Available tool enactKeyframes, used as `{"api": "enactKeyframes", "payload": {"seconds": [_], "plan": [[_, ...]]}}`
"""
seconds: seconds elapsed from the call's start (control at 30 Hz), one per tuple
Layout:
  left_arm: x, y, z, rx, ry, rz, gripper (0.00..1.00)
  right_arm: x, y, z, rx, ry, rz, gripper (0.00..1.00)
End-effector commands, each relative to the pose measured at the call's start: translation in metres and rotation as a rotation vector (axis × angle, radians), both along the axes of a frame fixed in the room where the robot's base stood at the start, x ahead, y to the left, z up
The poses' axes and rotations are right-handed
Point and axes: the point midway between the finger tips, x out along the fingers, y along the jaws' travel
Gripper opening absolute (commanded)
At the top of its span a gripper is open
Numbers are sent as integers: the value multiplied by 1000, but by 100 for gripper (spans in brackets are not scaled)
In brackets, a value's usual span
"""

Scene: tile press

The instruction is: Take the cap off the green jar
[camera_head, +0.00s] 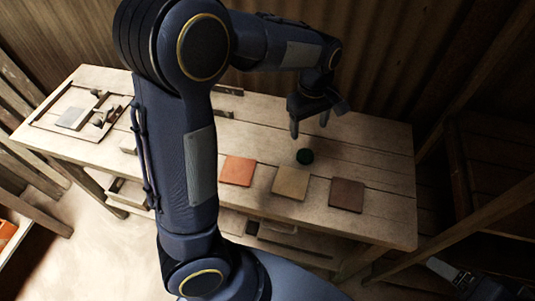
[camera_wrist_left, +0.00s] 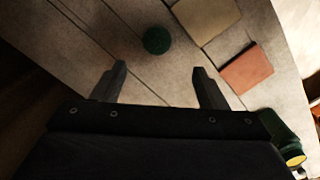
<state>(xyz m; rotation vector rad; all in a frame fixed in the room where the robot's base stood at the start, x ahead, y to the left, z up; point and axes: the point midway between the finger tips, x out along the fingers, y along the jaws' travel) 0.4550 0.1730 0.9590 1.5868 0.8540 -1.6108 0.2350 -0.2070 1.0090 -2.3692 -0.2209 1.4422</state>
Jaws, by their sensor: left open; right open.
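A dark green round thing (camera_head: 305,156), which looks like the green jar seen from above, stands on the wooden bench. In the left wrist view the round green top (camera_wrist_left: 157,40) lies just beyond the fingertips, between their lines. I cannot tell the cap from the body. My left gripper (camera_head: 310,125) is open and empty, behind the jar in the head view and apart from it. Its two spread fingers (camera_wrist_left: 159,72) show in the wrist view. My right gripper (camera_head: 442,268) shows partly at the lower right, open, away from the bench.
Orange (camera_head: 237,171), tan (camera_head: 290,183) and brown (camera_head: 347,195) square tiles lie in a row in front of the jar. A framed board (camera_head: 48,122) with small parts is at the bench's left end. My left arm hides the bench's middle. Bench (camera_head: 385,160) right of the jar is clear.

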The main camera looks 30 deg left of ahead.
Motion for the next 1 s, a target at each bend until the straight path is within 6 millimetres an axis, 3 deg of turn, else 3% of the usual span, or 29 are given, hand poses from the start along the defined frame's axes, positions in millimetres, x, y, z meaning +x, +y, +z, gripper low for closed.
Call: {"api": "enactKeyframes", "payload": {"seconds": [0.17, 0.33, 0.5, 0.6, 0.77, 1.0], "plan": [[-50, 25, 30, -167, -93, -157, 67, 0, 0, 0, 0, 0, 0, 80], [-118, 38, 56, -257, -287, -396, 67, 0, 0, 0, 0, 0, 0, 80], [-178, 39, 62, -204, -485, -621, 67, 0, 0, 0, 0, 0, 0, 80], [-200, 36, 59, -142, -558, -721, 67, 0, 0, 0, 0, 0, 0, 80], [-218, 33, 52, -73, -610, -808, 67, 0, 0, 0, 0, 0, 0, 80], [-220, 32, 50, -60, -618, -828, 67, 0, 0, 0, 0, 0, 0, 80]]}}
